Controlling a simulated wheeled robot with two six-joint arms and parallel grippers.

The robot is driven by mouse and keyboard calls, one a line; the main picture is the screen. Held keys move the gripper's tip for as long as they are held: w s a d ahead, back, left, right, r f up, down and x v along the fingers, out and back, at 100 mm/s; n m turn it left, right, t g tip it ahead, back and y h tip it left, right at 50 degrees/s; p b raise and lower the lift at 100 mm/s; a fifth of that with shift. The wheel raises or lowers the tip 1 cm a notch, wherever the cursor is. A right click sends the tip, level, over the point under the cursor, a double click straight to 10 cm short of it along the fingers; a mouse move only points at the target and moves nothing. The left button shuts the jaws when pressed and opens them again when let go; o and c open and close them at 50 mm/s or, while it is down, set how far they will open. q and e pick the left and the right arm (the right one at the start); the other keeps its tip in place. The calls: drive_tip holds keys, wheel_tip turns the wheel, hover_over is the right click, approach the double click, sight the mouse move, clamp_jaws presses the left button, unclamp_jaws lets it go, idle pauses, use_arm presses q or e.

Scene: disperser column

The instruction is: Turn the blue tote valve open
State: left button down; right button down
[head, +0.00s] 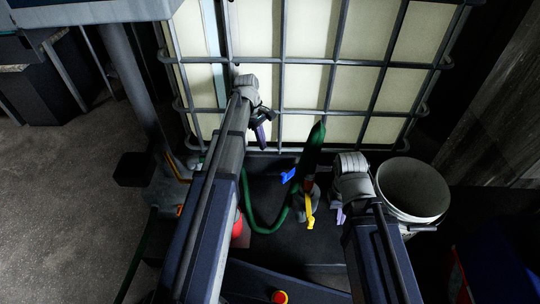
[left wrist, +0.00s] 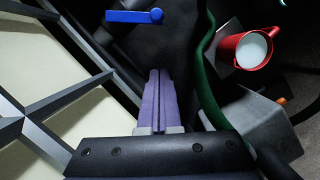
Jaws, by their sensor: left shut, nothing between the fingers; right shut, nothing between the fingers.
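The blue valve handle (head: 288,176) sits low in front of the caged white tote (head: 303,85), just below its bottom bar. It also shows at the top of the left wrist view (left wrist: 130,16), lying crosswise in the picture. My left gripper (head: 261,138) is shut and empty in front of the tote cage, above and to the left of the blue handle. Its purple fingers (left wrist: 159,75) point toward the blue handle with a gap between. My right gripper (head: 341,216) is shut and empty, to the right of a yellow handle; its fingers are partly hidden.
A green hose (head: 266,229) loops below the blue handle. The yellow handle (head: 310,212) hangs beside it. A white bucket (head: 440,213) stands at right. A red container (left wrist: 234,47) with pale contents shows in the left wrist view. A grey post (head: 137,85) stands at left.

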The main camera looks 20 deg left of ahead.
use_arm(q)
drive_tip(key=s+d+f+b, duration=0.2)
drive_tip(key=d+f+b, duration=0.4)
drive_tip(key=f+b, duration=0.3)
drive_tip(key=shift+f, duration=0.25)
drive_tip(key=shift+s+d, duration=0.1)
drive_tip(key=shift+s, duration=0.1)
drive_tip(key=shift+s+d+n, duration=0.15)
drive_tip(key=shift+n, duration=0.15)
